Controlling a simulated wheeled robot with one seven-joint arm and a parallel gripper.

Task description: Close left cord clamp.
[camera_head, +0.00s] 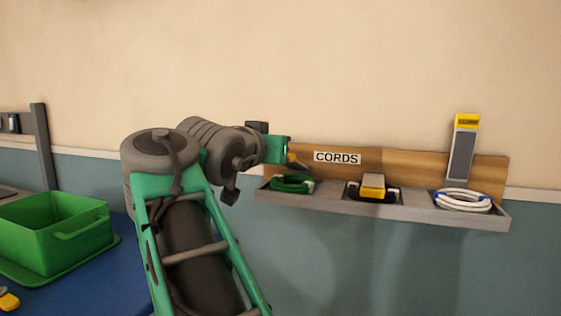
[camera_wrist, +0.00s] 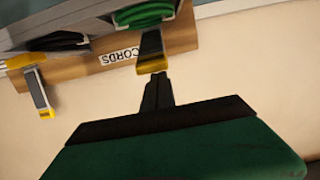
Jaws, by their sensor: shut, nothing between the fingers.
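The cord rack holds a green cord (camera_head: 292,184) in its left compartment. The left cord clamp (camera_wrist: 151,50) shows in the wrist view as a dark lever with a yellow end, raised beside the green cord. In the head view only a small bit of it shows by my fingertips, and my wrist hides the rest. My gripper (camera_wrist: 158,80) is shut and empty. Its fingertips are right at the clamp's yellow end; I cannot tell whether they touch it.
The middle clamp (camera_head: 373,184) lies down over a black cord. The right clamp (camera_head: 463,150) stands upright behind a white cord (camera_head: 461,200). The CORDS label (camera_head: 337,158) is on the wooden backboard. A green bin (camera_head: 55,235) stands at the left on a blue surface.

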